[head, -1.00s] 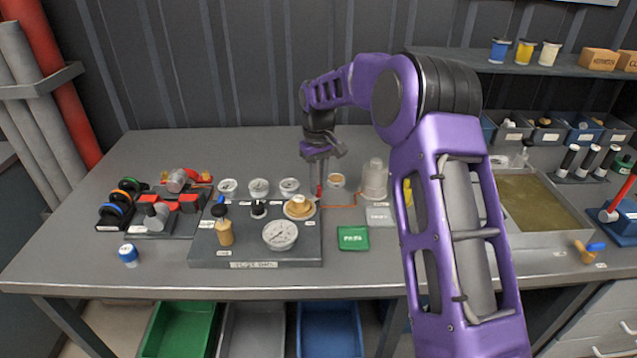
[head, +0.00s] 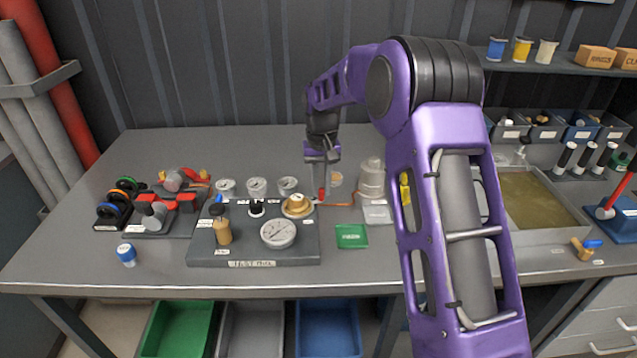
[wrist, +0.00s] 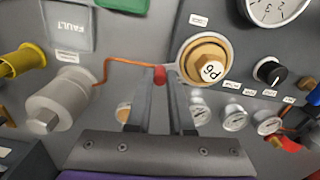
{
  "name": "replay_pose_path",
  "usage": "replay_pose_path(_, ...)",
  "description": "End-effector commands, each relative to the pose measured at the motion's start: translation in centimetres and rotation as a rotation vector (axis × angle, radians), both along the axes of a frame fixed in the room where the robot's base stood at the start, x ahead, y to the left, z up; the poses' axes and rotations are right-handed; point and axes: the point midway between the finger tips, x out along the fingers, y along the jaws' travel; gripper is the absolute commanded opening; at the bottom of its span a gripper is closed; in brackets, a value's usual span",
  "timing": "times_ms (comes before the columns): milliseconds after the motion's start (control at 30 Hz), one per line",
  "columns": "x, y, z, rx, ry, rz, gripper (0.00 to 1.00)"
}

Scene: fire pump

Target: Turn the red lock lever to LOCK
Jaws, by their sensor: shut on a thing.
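The red lock lever (wrist: 160,75) shows only as a small red tip between my fingertips in the wrist view, beside the large brass hex fitting (wrist: 196,50). In the head view it is a small red spot (head: 321,194) at the right rear edge of the grey test panel (head: 210,254). My gripper (wrist: 160,80) points down at it, with its fingers shut on the red tip. In the head view my gripper (head: 321,190) stands just right of the brass fitting (head: 297,205).
An orange wire (wrist: 108,66) runs from beside the lever to a pale cylinder (wrist: 60,100). Several gauges (head: 278,233) and a black knob (wrist: 268,72) are close by. A green box (head: 352,236) lies to the right. The table front is mostly clear.

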Motion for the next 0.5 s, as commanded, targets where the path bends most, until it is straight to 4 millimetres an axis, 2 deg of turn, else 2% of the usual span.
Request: replay_pose_path(500,-2.9,-0.3,0.1,0.0,-0.002,-0.465,0.0)
